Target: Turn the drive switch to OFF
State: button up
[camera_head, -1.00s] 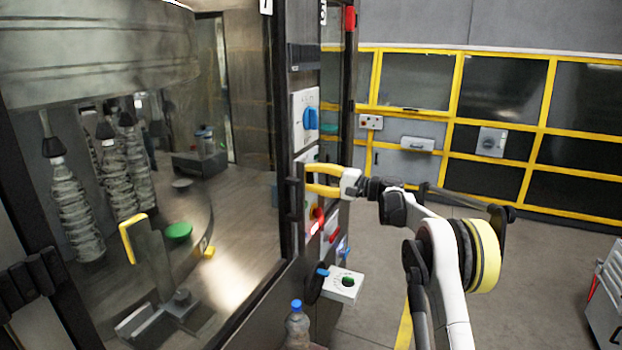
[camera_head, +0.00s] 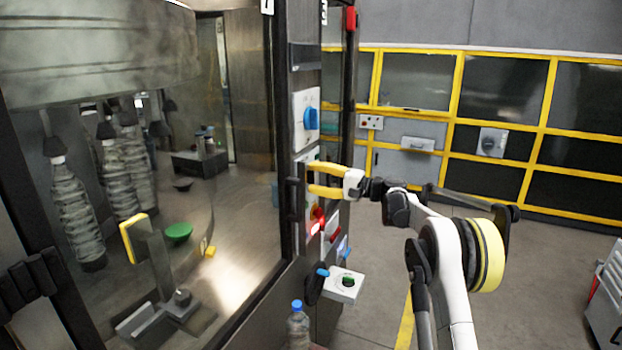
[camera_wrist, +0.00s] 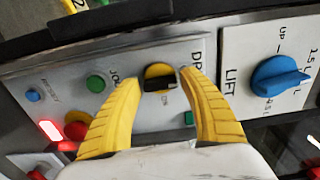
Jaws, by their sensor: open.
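The drive switch (camera_wrist: 158,80) is a black handle on a round yellow base. It sits on a light grey panel (camera_wrist: 135,108) beside lettering that starts with "DR"; the rest is hidden by a finger. My gripper (camera_wrist: 150,74) is open, with one yellow finger on each side of the switch in the picture. I cannot tell whether either finger touches it. In the head view my gripper (camera_head: 312,179) points left at the panel; I cannot make out the switch there.
A blue LIFT switch (camera_wrist: 278,80) is right of the drive panel. Green (camera_wrist: 95,83) and blue (camera_wrist: 33,95) buttons, a red knob (camera_wrist: 77,128) and a lit red lamp (camera_wrist: 50,130) lie left. A black door handle (camera_head: 293,192) stands close by.

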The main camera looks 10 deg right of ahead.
jog(key=v, duration=1.1)
